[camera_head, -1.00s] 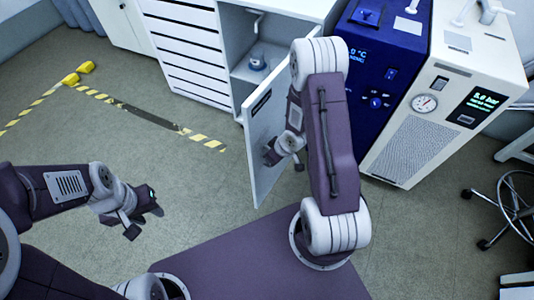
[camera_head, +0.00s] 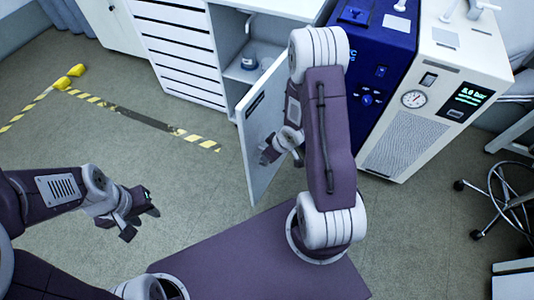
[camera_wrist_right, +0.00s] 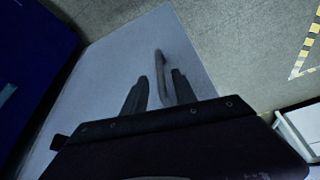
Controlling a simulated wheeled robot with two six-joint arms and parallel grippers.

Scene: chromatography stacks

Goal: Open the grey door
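The grey door (camera_head: 262,165) is a flat panel standing swung out from the white cabinet, with the shelf inside showing. In the right wrist view the door (camera_wrist_right: 110,70) fills the middle left, and its bar handle (camera_wrist_right: 160,70) stands between my right gripper's fingertips (camera_wrist_right: 158,85). The fingers are apart, with gaps beside the handle; contact cannot be told. In the head view my right gripper (camera_head: 269,152) is at the door's near face, partly hidden by its wrist. My left gripper (camera_head: 143,218) is open and empty over the floor, far left of the door.
The cabinet's open compartment (camera_head: 235,72) holds a small bottle (camera_head: 249,58). White drawers (camera_head: 178,45) stand left of it. A blue unit (camera_head: 375,60) and a white gauge unit (camera_head: 407,143) stand right. A wheeled chair (camera_head: 505,205) is far right. Floor left of the door is clear, with striped tape (camera_head: 197,140).

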